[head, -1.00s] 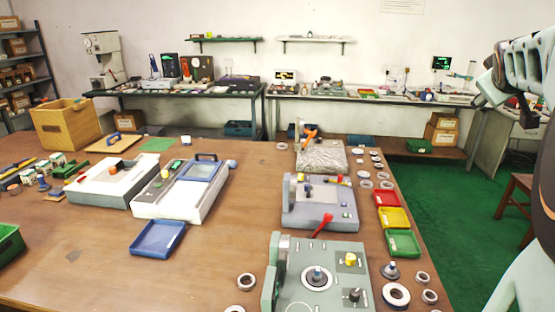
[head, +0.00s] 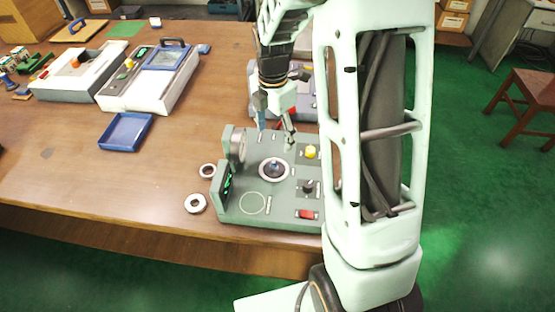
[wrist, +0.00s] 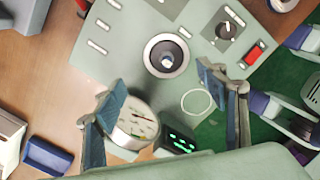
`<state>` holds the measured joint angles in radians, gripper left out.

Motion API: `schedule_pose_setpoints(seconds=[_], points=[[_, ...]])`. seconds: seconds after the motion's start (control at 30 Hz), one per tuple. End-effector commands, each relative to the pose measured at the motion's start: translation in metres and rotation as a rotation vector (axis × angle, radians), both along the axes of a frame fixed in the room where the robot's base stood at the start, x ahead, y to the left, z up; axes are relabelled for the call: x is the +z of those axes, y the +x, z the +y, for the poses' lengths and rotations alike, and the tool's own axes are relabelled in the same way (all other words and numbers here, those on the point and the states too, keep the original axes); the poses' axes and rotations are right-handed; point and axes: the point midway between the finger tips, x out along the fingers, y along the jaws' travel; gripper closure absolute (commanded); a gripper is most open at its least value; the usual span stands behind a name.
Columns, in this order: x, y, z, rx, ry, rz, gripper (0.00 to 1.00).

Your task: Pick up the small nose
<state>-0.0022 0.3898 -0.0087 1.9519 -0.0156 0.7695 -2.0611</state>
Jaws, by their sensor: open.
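A small nose (head: 273,168), dark with a bluish tip, stands upright in the middle of a round white-rimmed seat on the grey-green machine (head: 235,208). In the wrist view the nose (wrist: 167,61) shows from above as a light, blue-tinged tip inside a dark ring. My gripper (head: 276,130) is open and empty above the machine. In the head view it is a little beyond and above the nose. In the wrist view its fingertips (wrist: 163,88) are apart, with the nose slightly ahead of the gap between them.
The machine carries an upright dial gauge (wrist: 135,122), a green display (wrist: 178,140), a yellow knob (head: 311,152), a black knob (head: 308,187) and a red switch (head: 306,214). Two rings (head: 195,204) lie left of it. A blue tray (head: 125,132) sits farther left, with bare table between.

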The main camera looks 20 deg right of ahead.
Motion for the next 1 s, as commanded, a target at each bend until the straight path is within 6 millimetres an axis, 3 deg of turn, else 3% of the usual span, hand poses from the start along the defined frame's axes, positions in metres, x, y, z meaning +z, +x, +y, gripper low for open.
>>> schedule_pose_setpoints(seconds=[0.2, 0.4, 0.67, 1.0], points=[[-0.021, -0.011, 0.011, 0.057, 0.015, 0.038, 0.34], [-0.051, -0.010, 0.011, 0.054, 0.015, 0.036, 0.34], [-0.069, -0.011, 0.009, 0.055, 0.014, 0.035, 0.34], [-0.109, -0.012, 0.006, 0.054, 0.013, 0.033, 0.34]])
